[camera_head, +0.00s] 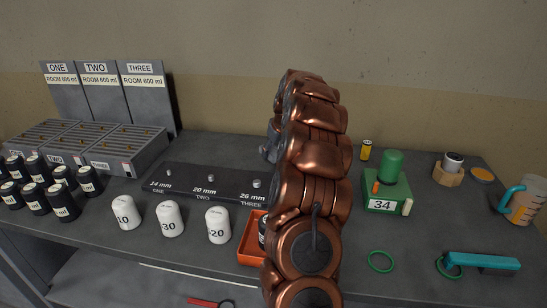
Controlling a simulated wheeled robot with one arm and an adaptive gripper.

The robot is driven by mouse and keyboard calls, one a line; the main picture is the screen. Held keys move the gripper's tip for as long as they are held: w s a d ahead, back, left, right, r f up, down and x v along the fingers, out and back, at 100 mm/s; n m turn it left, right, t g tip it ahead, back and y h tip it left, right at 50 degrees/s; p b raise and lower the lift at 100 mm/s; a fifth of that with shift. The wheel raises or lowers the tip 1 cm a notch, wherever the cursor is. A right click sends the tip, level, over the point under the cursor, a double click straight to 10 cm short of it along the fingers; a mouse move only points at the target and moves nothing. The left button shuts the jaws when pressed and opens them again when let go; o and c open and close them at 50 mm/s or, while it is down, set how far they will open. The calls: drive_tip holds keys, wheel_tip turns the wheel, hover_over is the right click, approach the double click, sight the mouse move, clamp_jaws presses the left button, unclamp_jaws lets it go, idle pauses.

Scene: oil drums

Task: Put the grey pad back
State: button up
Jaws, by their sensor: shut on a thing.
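My own copper-coloured arm rises through the middle of the camera_head view and hides the table behind it. I cannot make out my gripper's jaws or anything in them. A dark grey part shows at the left side of the arm, and I cannot tell whether it is a joint or part of the gripper. I cannot pick out a grey pad anywhere. A dark grey stepped plate (176,184) marked 14 mm, 20 mm and 26 mm lies left of the arm, with a small metal knob above each label. Its right end is near the arm.
White weights (170,219) and an orange tray (249,243) stand in front. Black drums (62,200) and a grey rack (90,150) are left. Right are a green block (385,190) marked 34, a green ring (381,261), a teal-handled brush (482,261) and a jug (524,200).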

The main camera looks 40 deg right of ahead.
drive_tip(key=shift+f+p, duration=0.3)
drive_tip(key=shift+f, duration=1.25)
drive_tip(key=shift+f, duration=0.15)
drive_tip(key=o, duration=1.1)
drive_tip(key=b+v, duration=0.2)
drive_tip(key=v, duration=1)
